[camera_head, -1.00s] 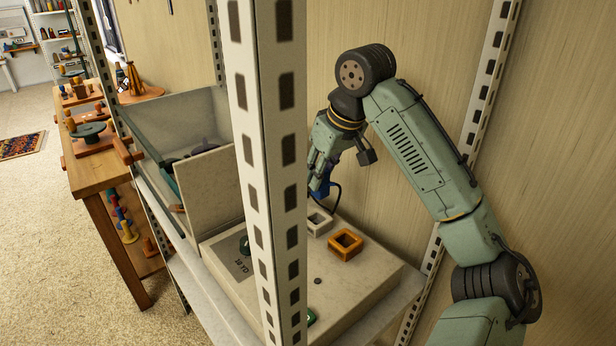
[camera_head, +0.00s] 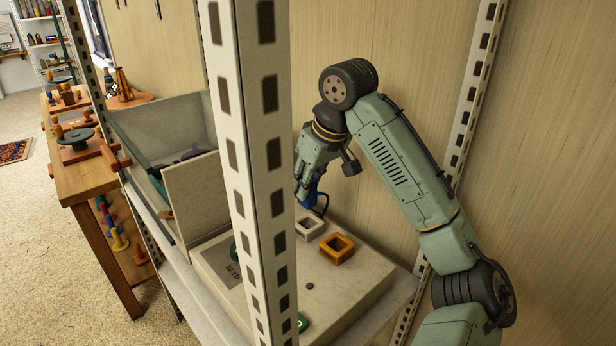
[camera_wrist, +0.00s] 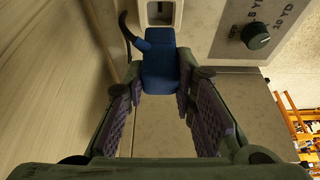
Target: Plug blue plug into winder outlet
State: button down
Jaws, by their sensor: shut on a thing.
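The blue plug (camera_head: 314,198) is held by my gripper (camera_head: 304,188) above the back of a pale, box-like winder (camera_head: 350,290). In the wrist view the plug (camera_wrist: 160,68) sits between the fingertips of my gripper (camera_wrist: 162,84), which are shut on it. A dark cord bends away from its upper left. A white square outlet (camera_head: 309,228) is on the winder just below the plug; the outlet (camera_wrist: 160,12) also shows at the top of the wrist view, in line with the plug. I see a gap between plug and outlet.
An orange square outlet (camera_head: 338,248) is beside the white one. A dark dial (camera_wrist: 255,36) with yard marks is on the winder. A perforated shelf post (camera_head: 247,170) stands in front and hides part of it. A wood-grained wall (camera_head: 400,60) is close behind the arm.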

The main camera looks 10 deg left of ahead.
aim_at(308, 208)
jog(key=shift+f+b, duration=0.3)
jog(key=shift+f, duration=0.6)
jog(key=shift+f, duration=0.1)
jog(key=shift+f+b, duration=0.4)
jog(key=shift+f, duration=0.4)
jog(key=shift+p, duration=0.9)
dwell(0.5)
jog(key=shift+f+b, duration=0.75)
jog(key=shift+f, duration=0.9)
jog(key=c, duration=1.2)
grip_release()
jog(key=shift+c, duration=0.2)
jog(key=shift+r, duration=0.1)
